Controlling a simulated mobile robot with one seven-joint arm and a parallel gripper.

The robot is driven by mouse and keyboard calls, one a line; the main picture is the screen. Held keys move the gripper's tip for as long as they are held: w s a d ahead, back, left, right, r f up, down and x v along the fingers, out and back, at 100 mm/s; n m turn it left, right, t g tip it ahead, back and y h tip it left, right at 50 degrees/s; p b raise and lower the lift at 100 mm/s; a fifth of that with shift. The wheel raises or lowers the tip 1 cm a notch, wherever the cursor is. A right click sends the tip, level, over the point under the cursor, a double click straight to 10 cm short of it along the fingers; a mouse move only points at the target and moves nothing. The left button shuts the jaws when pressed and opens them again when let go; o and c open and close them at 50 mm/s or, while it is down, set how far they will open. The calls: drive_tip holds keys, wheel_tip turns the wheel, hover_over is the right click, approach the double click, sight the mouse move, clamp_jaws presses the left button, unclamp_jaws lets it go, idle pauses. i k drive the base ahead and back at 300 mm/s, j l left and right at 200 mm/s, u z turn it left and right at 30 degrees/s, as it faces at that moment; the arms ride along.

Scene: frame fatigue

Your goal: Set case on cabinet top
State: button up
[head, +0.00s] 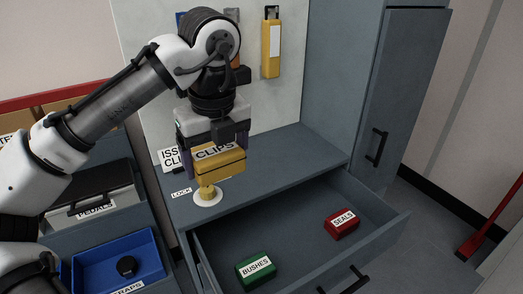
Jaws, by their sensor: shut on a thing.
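A yellow case (220,168) labelled CLIPS is in my gripper (212,148), which is shut on it. The case is roughly level, with its label partly covered by the gripper. In the head view it appears over the left part of the grey cabinet top (300,148). I cannot tell whether its underside touches anything. Just below it in the picture is a yellow knob (207,192) on a white disc, beside a LOCK label (181,193). A sign (170,158) reading ISS… CL… stands behind, partly hidden by the gripper.
The drawer (300,238) below the top is open and holds a green BUSHES case (256,269) and a red SEALS case (342,223). A tall locker (410,90) stands right. A blue bin (118,262) is at lower left. A yellow holder (271,48) hangs on the back panel.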

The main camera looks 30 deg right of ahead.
sight(260, 166)
drive_tip(key=i+l, duration=0.3)
drive_tip(key=l, duration=0.2)
drive_tip(key=i+l, duration=0.35)
drive_tip(key=l, duration=0.1)
